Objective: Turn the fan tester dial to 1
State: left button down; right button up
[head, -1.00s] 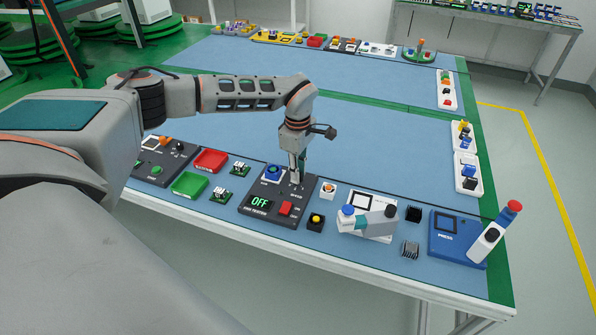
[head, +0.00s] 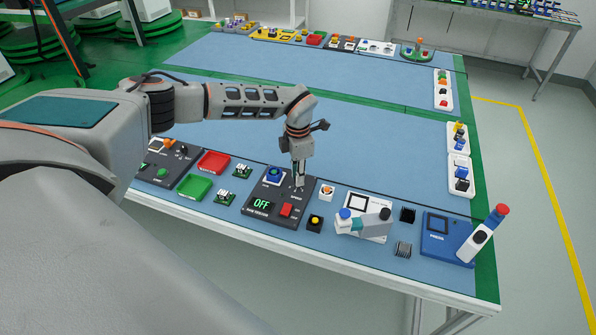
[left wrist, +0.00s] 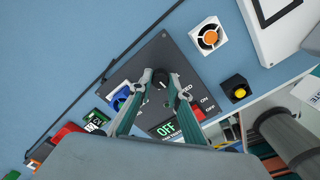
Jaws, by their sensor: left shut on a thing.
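The fan tester (head: 250,213) is a dark panel near the front edge of the table. It carries a blue fan (head: 273,174), a green display (head: 262,203) reading OFF and a red switch (head: 286,210). In the left wrist view, its black round dial (left wrist: 161,77) sits between the two fingertips of my left gripper (left wrist: 162,80). My left gripper (head: 298,184) points down at the panel and is shut on the dial. The fingers partly hide the dial in the head view, and I cannot read its setting. My right gripper is not in view.
A yellow button box (head: 315,223), a small white fan (head: 327,192) and a blue press (head: 446,237) stand to the right. The table's middle is clear.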

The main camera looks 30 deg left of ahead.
pick_arm(q)
jog(key=shift+n, duration=1)
jog(key=n, duration=0.4)
jog(key=shift+d+n, duration=0.1)
jog(key=shift+n, duration=1.1)
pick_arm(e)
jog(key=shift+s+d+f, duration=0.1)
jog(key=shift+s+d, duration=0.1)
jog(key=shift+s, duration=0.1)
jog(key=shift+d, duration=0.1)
pick_arm(q)
jog(key=c, duration=1.9)
grip_release()
jog(key=shift+r, duration=0.1)
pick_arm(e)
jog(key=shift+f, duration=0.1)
pick_arm(q)
notch_tip(320, 180, up, 12)
